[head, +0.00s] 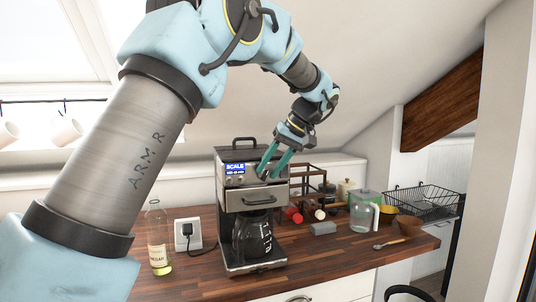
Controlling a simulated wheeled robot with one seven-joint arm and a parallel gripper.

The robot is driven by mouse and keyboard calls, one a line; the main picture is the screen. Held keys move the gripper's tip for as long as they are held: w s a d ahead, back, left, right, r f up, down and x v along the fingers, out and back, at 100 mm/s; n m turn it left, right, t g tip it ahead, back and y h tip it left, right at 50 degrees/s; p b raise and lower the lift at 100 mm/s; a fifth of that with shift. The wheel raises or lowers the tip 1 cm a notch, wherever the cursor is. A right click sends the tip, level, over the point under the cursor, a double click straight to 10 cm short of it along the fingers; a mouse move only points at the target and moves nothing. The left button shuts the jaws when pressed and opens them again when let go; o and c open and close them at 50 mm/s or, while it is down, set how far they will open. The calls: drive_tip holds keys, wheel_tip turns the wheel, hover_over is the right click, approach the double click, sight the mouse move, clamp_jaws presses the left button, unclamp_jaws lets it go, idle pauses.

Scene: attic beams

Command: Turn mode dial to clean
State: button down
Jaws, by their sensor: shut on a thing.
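The coffee machine (252,198) stands upright on the wooden counter, with a glass carafe (252,238) in its lower part. My gripper (266,170) reaches down from the upper right to the right side of the machine's front panel. Its two teal fingers are shut on the mode dial there. The fingers hide the dial, so its pointer and markings cannot be read.
A bottle (158,238) and a wall socket with a plug (187,233) are left of the machine. The front right counter is mostly clear.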

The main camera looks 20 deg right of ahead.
drive_tip(key=shift+d+f+m+t+y+p, duration=0.15)
drive_tip(key=shift+d+m+t+y+p, duration=0.1)
drive_tip(key=shift+y+p, duration=0.7)
drive_tip(key=shift+d+f+m+t+y+p, duration=0.1)
drive_tip(key=shift+d+m+t+y+p, duration=0.15)
drive_tip(key=shift+y+p, duration=0.7)
drive_tip(key=shift+f+y, duration=0.1)
drive_tip(key=shift+y, duration=0.2)
drive_tip(key=c, duration=0.5)
unclamp_jaws()
drive_tip(key=b+v, duration=0.3)
drive_tip(key=v, duration=0.7)
drive_tip(key=shift+s+d, duration=0.25)
